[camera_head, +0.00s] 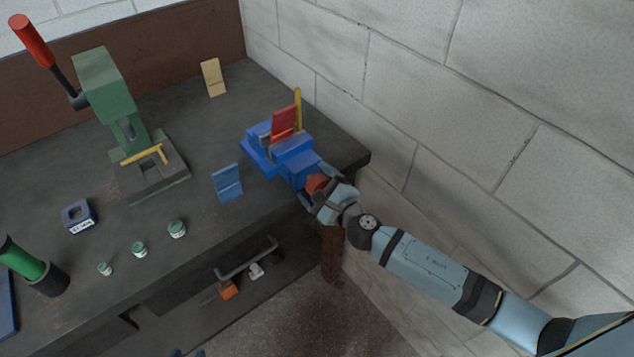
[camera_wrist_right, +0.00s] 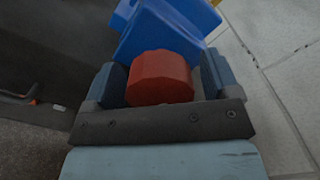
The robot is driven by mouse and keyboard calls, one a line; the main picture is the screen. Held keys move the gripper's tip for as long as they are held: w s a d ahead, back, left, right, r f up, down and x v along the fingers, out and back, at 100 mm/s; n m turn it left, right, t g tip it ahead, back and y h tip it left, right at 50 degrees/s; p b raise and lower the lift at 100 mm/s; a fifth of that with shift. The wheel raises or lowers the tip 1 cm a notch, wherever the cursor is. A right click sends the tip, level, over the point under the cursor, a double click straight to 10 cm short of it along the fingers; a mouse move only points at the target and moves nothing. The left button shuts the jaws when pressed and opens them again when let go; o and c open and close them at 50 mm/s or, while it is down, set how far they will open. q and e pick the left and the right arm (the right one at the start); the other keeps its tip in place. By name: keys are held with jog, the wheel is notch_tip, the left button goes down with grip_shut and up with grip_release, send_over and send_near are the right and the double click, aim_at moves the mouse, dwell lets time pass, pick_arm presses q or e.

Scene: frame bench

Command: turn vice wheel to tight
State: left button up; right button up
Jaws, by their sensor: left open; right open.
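The blue vice (camera_head: 293,147) sits at the right end of the bench, and its body also shows in the right wrist view (camera_wrist_right: 165,35). A red piece (camera_head: 285,121) stands upright at its jaws. The red vice wheel (camera_head: 316,183) is on the vice's near end. In the right wrist view the wheel (camera_wrist_right: 160,78) lies between the two fingers of my right gripper (camera_wrist_right: 160,85). That gripper (camera_head: 325,195) is open around the wheel, with a finger close on each side; contact is unclear. Only the tips of my left gripper (camera_head: 187,353) show at the bottom edge, apart.
A green press (camera_head: 110,90) with a red-handled lever stands at the back left. A blue bracket (camera_head: 228,183), several small green-topped pots (camera_head: 177,229) and a tan bracket (camera_head: 213,78) are on the bench. A block wall (camera_head: 420,100) rises close on the right.

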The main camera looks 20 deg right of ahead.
jog(key=c, duration=0.9)
